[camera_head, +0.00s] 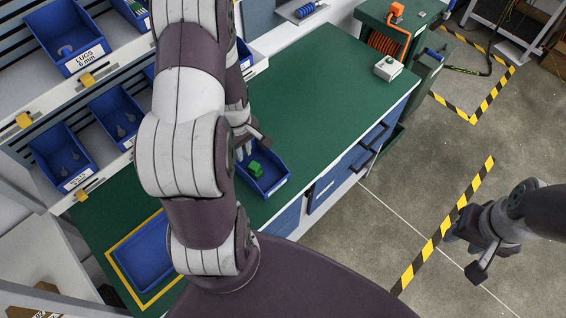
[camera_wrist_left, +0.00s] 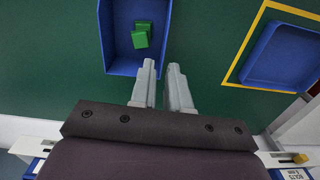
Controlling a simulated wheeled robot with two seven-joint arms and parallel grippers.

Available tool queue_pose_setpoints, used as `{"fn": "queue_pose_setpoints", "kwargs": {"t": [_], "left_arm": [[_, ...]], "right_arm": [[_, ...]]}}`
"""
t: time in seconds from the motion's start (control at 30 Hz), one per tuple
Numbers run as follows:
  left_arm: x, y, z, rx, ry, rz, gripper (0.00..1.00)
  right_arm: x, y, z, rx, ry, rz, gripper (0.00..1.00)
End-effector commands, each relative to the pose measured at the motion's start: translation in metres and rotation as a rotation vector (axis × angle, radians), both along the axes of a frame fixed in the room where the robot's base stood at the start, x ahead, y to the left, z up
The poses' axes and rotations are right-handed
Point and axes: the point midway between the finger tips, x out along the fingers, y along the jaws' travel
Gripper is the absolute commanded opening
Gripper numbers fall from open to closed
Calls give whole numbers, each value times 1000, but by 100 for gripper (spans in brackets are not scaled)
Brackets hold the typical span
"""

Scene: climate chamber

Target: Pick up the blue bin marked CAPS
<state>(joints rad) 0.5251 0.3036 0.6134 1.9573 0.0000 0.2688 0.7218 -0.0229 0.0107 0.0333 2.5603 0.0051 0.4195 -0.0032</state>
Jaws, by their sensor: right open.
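A blue bin (camera_head: 277,184) with green pieces (camera_head: 254,169) in it stands on the green bench. A white label is on its front, but I cannot read it. The bin also shows in the left wrist view (camera_wrist_left: 120,65), with the green pieces (camera_wrist_left: 141,36) inside. My left gripper (camera_head: 244,150) is at the bin's edge, partly hidden by my arm. In the left wrist view its two fingers (camera_wrist_left: 161,66) are apart, one on each side of the bin's side wall in the picture; I cannot tell if they touch. My right gripper (camera_head: 472,262) is open and empty over the floor.
A blue tray area (camera_head: 148,256) framed in yellow lies left on the bench. Shelves hold more blue bins, one marked LUGS 6 mm (camera_head: 82,62). A grey box (camera_head: 388,68) sits at the bench's far end. The bench's middle (camera_head: 320,90) is clear.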

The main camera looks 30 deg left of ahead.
Motion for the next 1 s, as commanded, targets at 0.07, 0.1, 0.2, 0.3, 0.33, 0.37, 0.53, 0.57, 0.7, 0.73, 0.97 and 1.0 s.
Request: {"fn": "queue_pose_setpoints", "kwargs": {"t": [0.07,0.1,0.2,0.3,0.33,0.37,0.53,0.57,0.7,0.73,0.97,1.0], "left_arm": [[0,0,-2,0,0,32,16],[-1,0,-7,0,1,42,16],[-2,-1,-27,-2,5,47,16],[-2,-1,-50,-2,4,45,16],[-2,-1,-56,-2,3,45,16],[-2,-1,-61,-1,2,45,16],[-3,-2,-80,-1,2,44,16],[-4,-3,-84,-2,3,44,16],[-6,-4,-111,0,1,43,16],[-6,-4,-116,0,1,43,16],[-5,-3,-127,1,-3,43,16],[-5,-3,-127,2,-2,43,16]], "right_arm": [[0,0,1,0,0,0,43],[0,0,2,0,0,0,43],[0,0,8,0,0,0,43],[0,0,12,0,-1,0,43],[0,0,13,0,0,0,43],[0,0,14,0,0,0,43],[0,0,21,0,0,0,43],[0,0,25,0,0,0,43],[0,0,35,0,-1,0,43],[0,0,35,0,-1,0,43],[0,0,35,0,0,0,43],[0,0,35,0,0,0,43]]}}
